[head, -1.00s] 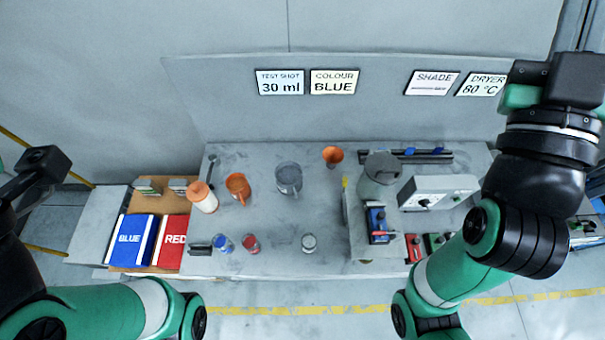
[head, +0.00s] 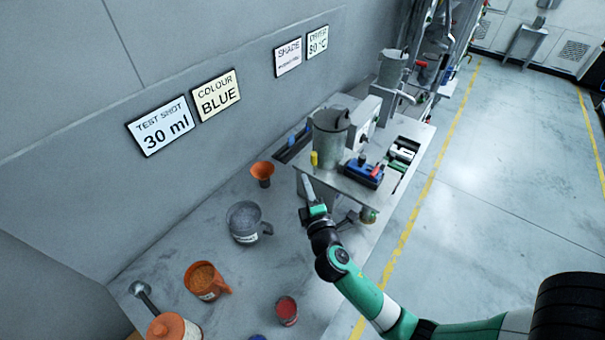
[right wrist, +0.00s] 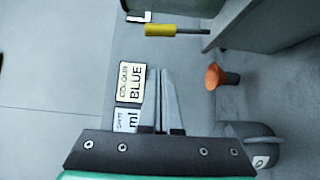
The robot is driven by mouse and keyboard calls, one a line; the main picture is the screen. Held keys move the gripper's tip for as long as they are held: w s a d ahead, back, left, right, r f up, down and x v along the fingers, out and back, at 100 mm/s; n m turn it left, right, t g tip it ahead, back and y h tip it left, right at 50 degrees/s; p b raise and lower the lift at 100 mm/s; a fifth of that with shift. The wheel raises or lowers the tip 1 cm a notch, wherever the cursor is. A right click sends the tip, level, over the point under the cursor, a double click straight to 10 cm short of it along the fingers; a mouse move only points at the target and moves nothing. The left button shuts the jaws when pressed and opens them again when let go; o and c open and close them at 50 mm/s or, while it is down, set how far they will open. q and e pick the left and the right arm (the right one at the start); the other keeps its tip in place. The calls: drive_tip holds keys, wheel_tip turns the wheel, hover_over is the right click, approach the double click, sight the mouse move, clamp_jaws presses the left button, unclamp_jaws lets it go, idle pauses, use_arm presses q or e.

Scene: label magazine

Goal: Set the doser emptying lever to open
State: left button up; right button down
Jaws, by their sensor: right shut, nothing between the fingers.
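The doser (head: 330,135) is a grey hopper on a raised metal stand. A yellow-gripped lever (head: 314,159) shows at its left side, near the stand's edge. In the right wrist view the yellow grip (right wrist: 165,30) sits on a thin grey rod that runs right toward the stand plate. I cannot tell from these views whether the lever stands at open. My right gripper (head: 306,178) is just below and left of the lever, apart from it. In the right wrist view its fingers (right wrist: 161,73) are together and empty, below the yellow grip. My left gripper is out of view.
An orange funnel (head: 262,172), a grey jug (head: 245,222) and an orange jug (head: 205,280) stand on the bench left of my right arm. A blue device (head: 363,172) sits on the stand plate. The wall with signs rises behind.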

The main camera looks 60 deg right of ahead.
sight(314, 165)
drive_tip(key=b+x, duration=0.1)
drive_tip(key=x, duration=0.9)
drive_tip(key=s, duration=0.1)
drive_tip(key=s+p, duration=0.2)
drive_tip(key=shift+s+a+r, duration=0.1)
drive_tip(key=shift+s+r, duration=0.15)
drive_tip(key=shift+s, duration=0.05)
